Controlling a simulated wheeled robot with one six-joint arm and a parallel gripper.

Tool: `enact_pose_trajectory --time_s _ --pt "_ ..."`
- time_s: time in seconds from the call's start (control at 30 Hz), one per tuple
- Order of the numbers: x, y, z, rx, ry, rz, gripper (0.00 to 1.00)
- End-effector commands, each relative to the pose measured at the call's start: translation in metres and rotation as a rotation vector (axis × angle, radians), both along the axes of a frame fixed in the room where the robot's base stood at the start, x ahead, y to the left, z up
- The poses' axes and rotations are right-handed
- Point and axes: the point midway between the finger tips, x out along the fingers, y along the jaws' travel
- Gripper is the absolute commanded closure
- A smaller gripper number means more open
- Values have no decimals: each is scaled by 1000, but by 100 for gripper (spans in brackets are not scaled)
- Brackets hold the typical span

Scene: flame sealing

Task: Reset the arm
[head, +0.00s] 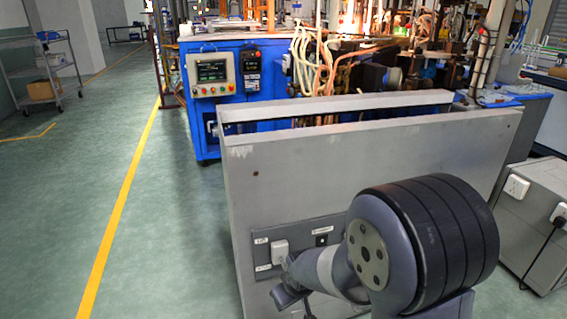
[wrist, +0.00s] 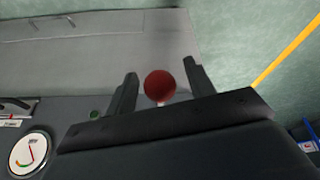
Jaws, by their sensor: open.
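My gripper (wrist: 162,84) shows in the wrist view with its two dark fingers apart. A round red knob (wrist: 160,86) appears between the fingers in the picture, with a short pale stub under it. I cannot tell whether it touches either finger; no grip on it shows. In the head view my arm fills the lower right, bent in front of a grey metal cabinet (head: 360,165). The dark end of my arm is low by the cabinet's front panel, and its fingers are not clear there.
A panel with a white plug (head: 280,252) is on the cabinet front. A round gauge (wrist: 30,152) shows in the wrist view. A blue machine (head: 222,75) stands behind. A grey box (head: 535,225) is at right, a cart (head: 42,75) far left. The left floor is clear.

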Motion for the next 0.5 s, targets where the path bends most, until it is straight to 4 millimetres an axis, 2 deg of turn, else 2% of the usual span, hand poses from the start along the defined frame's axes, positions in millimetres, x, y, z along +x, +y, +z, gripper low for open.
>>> enact_pose_trajectory --time_s 0.03,0.13,0.27,0.5 --pt "-2 0 24 4 -12 0 49" --pt "-6 -1 45 3 -11 0 49" --pt "-6 -2 59 2 -7 0 49" --pt "-3 -1 75 -33 114 0 49"
